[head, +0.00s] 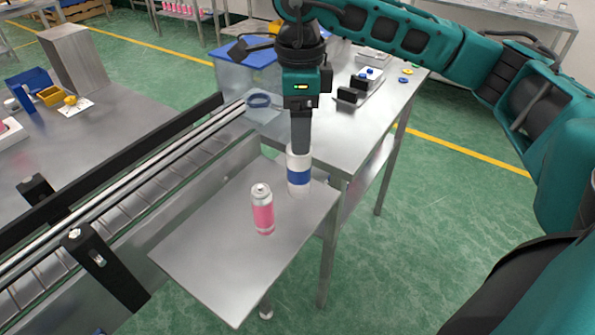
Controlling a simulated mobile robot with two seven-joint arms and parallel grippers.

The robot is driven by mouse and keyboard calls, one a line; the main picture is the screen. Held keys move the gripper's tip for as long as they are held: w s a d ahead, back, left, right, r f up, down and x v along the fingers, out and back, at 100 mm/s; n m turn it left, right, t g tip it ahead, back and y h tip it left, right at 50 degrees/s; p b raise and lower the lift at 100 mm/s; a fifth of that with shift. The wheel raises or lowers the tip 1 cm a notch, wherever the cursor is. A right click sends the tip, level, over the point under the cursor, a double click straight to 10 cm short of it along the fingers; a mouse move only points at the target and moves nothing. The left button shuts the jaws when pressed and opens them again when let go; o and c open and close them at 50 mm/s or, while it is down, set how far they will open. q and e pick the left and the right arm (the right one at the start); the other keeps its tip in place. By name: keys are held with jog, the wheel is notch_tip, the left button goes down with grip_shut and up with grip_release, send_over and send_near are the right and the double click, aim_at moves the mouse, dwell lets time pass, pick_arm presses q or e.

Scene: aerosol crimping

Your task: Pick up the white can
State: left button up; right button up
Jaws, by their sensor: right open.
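The white can (299,186) with a blue band stands upright near the back corner of a small steel table (205,255). My right gripper (301,148) points straight down at the top of the can, with its fingers overlapping the can's upper end. Its jaws are open; the far finger and the exact contact with the can are hidden. A pink can (263,212) with a silver top stands upright on the same table, in front and to the left of the white can. My left gripper is not in view.
A conveyor with rails (140,180) runs along the table's left side. A steel bench (385,100) behind holds black fixtures (352,92) and small coloured rings. The small table's front part is clear.

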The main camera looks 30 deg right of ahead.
aim_at(299, 159)
notch_tip(299, 159, down, 2)
jog(key=shift+s+a+f, duration=0.1)
jog(key=shift+f, duration=1.25)
jog(key=shift+s+a+f, duration=0.1)
jog(key=shift+f, duration=1.25)
jog(key=shift+c, duration=0.2)
jog(key=c, duration=1.1)
